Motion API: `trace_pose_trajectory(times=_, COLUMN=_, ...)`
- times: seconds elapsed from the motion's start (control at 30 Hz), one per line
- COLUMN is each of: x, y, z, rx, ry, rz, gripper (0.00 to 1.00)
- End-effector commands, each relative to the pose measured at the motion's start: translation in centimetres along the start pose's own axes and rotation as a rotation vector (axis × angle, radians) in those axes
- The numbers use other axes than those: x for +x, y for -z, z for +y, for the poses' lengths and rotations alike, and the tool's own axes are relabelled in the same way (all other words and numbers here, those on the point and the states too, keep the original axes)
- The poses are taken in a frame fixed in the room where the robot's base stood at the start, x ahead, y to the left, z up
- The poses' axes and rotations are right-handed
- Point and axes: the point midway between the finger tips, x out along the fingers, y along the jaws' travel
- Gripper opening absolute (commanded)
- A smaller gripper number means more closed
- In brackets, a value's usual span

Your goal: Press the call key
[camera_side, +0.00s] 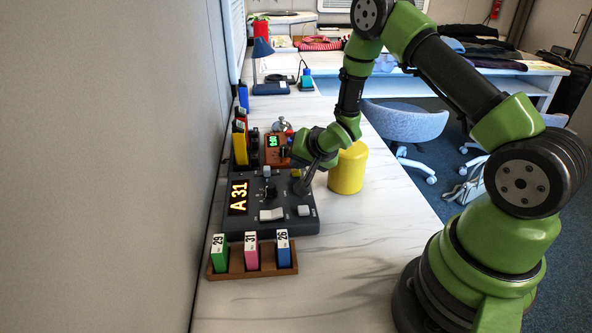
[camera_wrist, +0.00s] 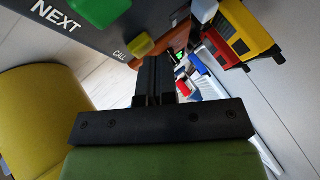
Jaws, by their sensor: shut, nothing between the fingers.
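The dark grey control panel (camera_side: 256,222) lies on the white table with a lit "A 31" display. The call key, a small yellow key (camera_side: 296,173), sits at its far right corner. In the wrist view it is a yellow-green key (camera_wrist: 140,45) beside the printed word CALL. My gripper (camera_side: 303,190) is shut and empty, tilted down over the panel's right side near this key. In the wrist view its closed fingers (camera_wrist: 158,62) are just beside the key; I cannot tell whether they touch anything.
A yellow cylinder (camera_side: 348,169) stands right of my gripper. Behind the panel are an orange box with a green display (camera_side: 277,149) and upright coloured blocks (camera_side: 240,143). A wooden rack (camera_side: 226,273) holding numbered tags stands in front. The table's right front is clear.

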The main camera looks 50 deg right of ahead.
Motion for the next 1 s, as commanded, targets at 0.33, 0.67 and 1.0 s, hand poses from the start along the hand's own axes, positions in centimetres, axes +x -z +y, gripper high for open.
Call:
trace_pose_trajectory(times=0.33, x=0.32, y=-0.27, z=0.28, rx=0.001, ry=-0.002, rz=-0.001, gripper=0.00)
trace_pose_trajectory(times=0.67, x=0.39, y=-0.40, z=0.44, rx=0.004, ry=-0.005, rz=-0.003, gripper=0.00)
trace_pose_trajectory(times=1.0, x=-0.41, y=0.19, z=-0.15, rx=0.002, ry=-0.003, rz=-0.003, gripper=0.00)
